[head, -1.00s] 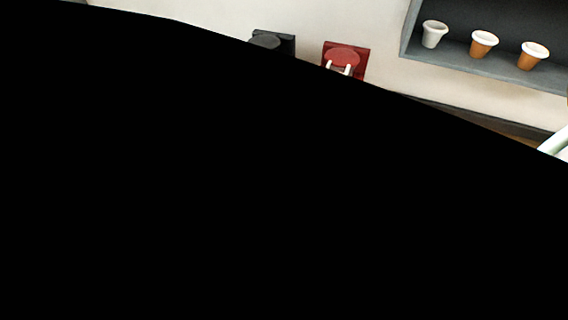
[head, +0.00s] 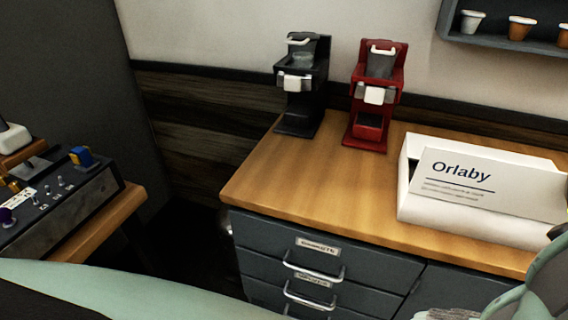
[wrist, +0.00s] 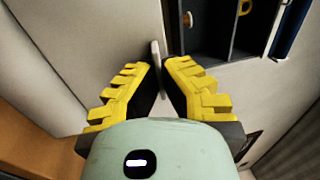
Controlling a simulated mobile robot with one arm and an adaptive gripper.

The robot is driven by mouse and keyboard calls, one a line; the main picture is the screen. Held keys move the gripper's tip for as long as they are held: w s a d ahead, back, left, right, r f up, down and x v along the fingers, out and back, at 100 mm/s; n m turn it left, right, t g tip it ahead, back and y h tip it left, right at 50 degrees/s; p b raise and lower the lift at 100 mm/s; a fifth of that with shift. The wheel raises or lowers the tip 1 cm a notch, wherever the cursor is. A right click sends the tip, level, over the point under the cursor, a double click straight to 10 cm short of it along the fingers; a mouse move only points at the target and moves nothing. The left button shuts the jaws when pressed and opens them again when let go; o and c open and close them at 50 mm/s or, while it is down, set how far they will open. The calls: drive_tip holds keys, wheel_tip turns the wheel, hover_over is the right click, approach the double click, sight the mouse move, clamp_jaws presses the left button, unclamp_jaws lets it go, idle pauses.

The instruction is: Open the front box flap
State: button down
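The white box (head: 450,222) labelled "Orlaby" stands on the wooden counter at the right in the head view. Its front flap (head: 475,178), carrying the printed name, slants above the front wall, with a dark opening at its left end. The right end of the box runs out of the picture. My gripper (wrist: 162,66) shows in the wrist view with its yellow ridged fingers apart. A thin pale edge (wrist: 156,55) lies between the fingertips, close to the left one; I cannot tell for sure that it is the flap.
A black brewer (head: 300,85) and a red brewer (head: 374,95) stand left of the box on the counter (head: 290,175). Drawers (head: 310,260) lie below. A wall shelf (head: 490,40) holds several cups. A control panel (head: 65,205) is at the far left.

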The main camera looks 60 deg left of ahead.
drive_tip(key=shift+s+d+f+t+b, duration=0.15)
drive_tip(key=shift+s+f+t+b, duration=0.35)
drive_tip(key=shift+b, duration=0.75)
drive_tip(key=shift+d+y, duration=0.1)
drive_tip(key=shift+y, duration=0.2)
drive_tip(key=c, duration=1.7)
unclamp_jaws()
drive_tip(key=o, duration=0.6)
drive_tip(key=shift+r, duration=0.1)
drive_tip(key=shift+c, duration=0.2)
drive_tip(key=v, duration=1.2)
drive_tip(key=shift+d, duration=0.1)
